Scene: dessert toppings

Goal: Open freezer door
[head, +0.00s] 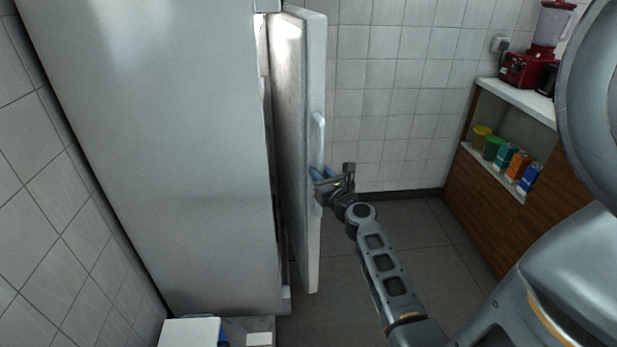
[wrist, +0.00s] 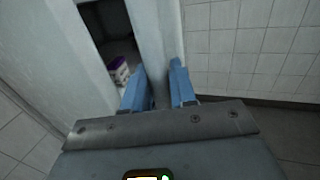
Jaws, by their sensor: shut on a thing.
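The freezer (head: 170,130) is a tall grey-white cabinet on the left in the head view. Its door (head: 290,190) stands ajar, swung out to the right, with a dark gap along the cabinet. A vertical handle (head: 317,135) is on the door's right side. My gripper (head: 320,174) is at the door near the handle's lower end. In the wrist view, the blue fingers of my gripper (wrist: 157,85) are shut around a pale upright part of the door (wrist: 155,35). I cannot tell whether that part is the handle or the door's edge.
A purple and white tub (wrist: 119,70) shows inside the freezer. A wooden counter (head: 500,215) with a red blender (head: 530,62) and several coloured containers stands at the right. A white box (head: 188,332) is at the freezer's foot. Floor (head: 420,225) between door and counter is clear.

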